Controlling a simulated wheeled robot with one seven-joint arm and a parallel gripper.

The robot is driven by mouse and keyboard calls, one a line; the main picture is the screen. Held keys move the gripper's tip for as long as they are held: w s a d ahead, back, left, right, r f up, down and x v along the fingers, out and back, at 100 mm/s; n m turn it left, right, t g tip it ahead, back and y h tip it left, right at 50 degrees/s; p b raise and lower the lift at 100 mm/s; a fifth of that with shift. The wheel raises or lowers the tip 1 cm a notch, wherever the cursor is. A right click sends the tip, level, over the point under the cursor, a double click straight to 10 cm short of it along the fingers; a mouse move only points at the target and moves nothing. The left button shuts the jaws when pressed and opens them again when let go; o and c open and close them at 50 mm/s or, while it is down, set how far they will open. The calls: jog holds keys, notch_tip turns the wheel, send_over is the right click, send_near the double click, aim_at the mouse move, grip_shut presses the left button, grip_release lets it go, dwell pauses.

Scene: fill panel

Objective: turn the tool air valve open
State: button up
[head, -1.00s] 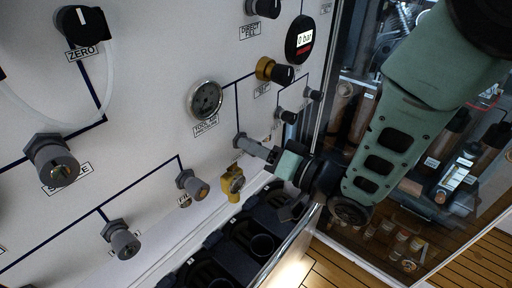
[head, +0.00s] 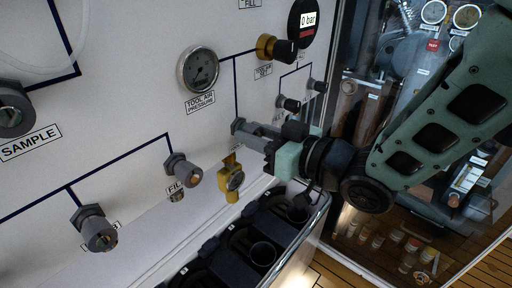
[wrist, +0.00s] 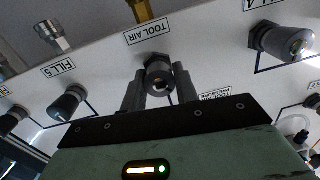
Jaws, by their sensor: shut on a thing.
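The tool air valve, a dark grey knob (wrist: 159,82) on a hex base, is on the white panel, beside the upside-down TOOL AIR label (wrist: 147,32) in the wrist view. In the head view its base (head: 238,126) shows at the panel, below the tool air pressure gauge (head: 198,69). My gripper (wrist: 158,88) is shut on the knob, with one finger on each side. In the head view my gripper (head: 256,137) reaches the valve from the right; its fingers hide most of the knob.
A yellow brass fitting (head: 233,178) hangs just below the valve. FILL knobs (head: 183,170) sit to the left and small knobs (head: 291,104) above right. A dark rack (head: 240,240) with a rail runs below. A glass-fronted cabinet (head: 350,110) stands right.

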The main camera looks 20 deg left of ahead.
jog(key=n+b, duration=0.1)
jog(key=b, duration=0.1)
jog(key=n+b, duration=0.2)
jog(key=shift+f+n+t, duration=0.3)
jog(key=n+b, duration=0.3)
jog(key=b, duration=0.2)
jog(key=n+b, duration=0.2)
jog(key=b, duration=0.1)
jog(key=n+b, duration=0.2)
jog(key=b, duration=0.1)
jog(key=shift+n+t+h+b, duration=0.3)
jog(key=shift+b, duration=0.05)
jog(key=n+b, duration=0.3)
jog(key=b, duration=0.2)
jog(key=shift+f+t, duration=0.1)
jog(key=shift+t, duration=0.2)
jog(key=n+b, duration=0.4)
jog(key=b, duration=0.2)
jog(key=n+b, duration=0.3)
jog(key=b, duration=0.1)
jog(key=shift+b, duration=0.3)
jog(key=n+b, duration=0.4)
jog(key=shift+t, duration=0.4)
jog(key=shift+r+n+b, duration=0.25)
jog(key=shift+n+b, duration=0.9)
jog(key=shift+n, duration=0.25)
